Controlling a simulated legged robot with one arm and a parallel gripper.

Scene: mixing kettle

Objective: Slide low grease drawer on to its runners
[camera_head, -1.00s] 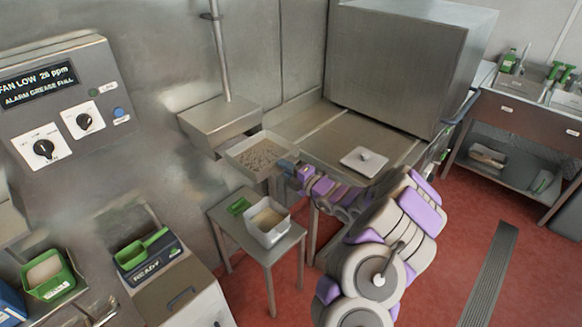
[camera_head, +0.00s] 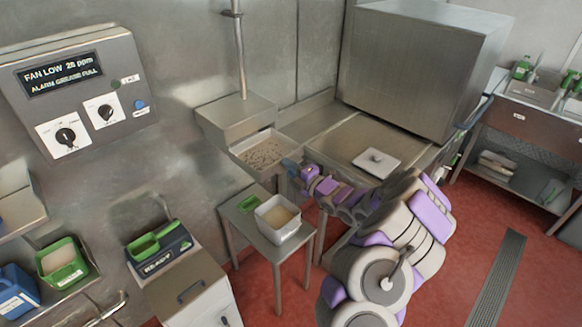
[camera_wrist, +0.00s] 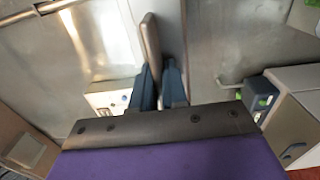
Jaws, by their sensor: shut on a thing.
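The low grease drawer is a shallow metal tray (camera_head: 236,158) with brownish, grainy contents. It lies right against the front of a wall-mounted steel box (camera_head: 232,112) with a vertical pipe above. Its far edge meets the box's lower edge; the runners are hidden, so I cannot tell whether it is on them. My gripper (camera_head: 291,170) is at the drawer's right end, shut on it. In the wrist view the dark blue fingers (camera_wrist: 158,82) close around a thin upright grey-brown piece (camera_wrist: 151,40), probably part of the drawer.
A small steel table (camera_head: 243,215) below holds a white tub (camera_head: 277,228) and a green item (camera_head: 249,204). A steel counter (camera_head: 335,146) with a lidded plate (camera_head: 376,161) is right of the drawer. A control panel (camera_head: 80,90) reads "ALARM GREASE FULL".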

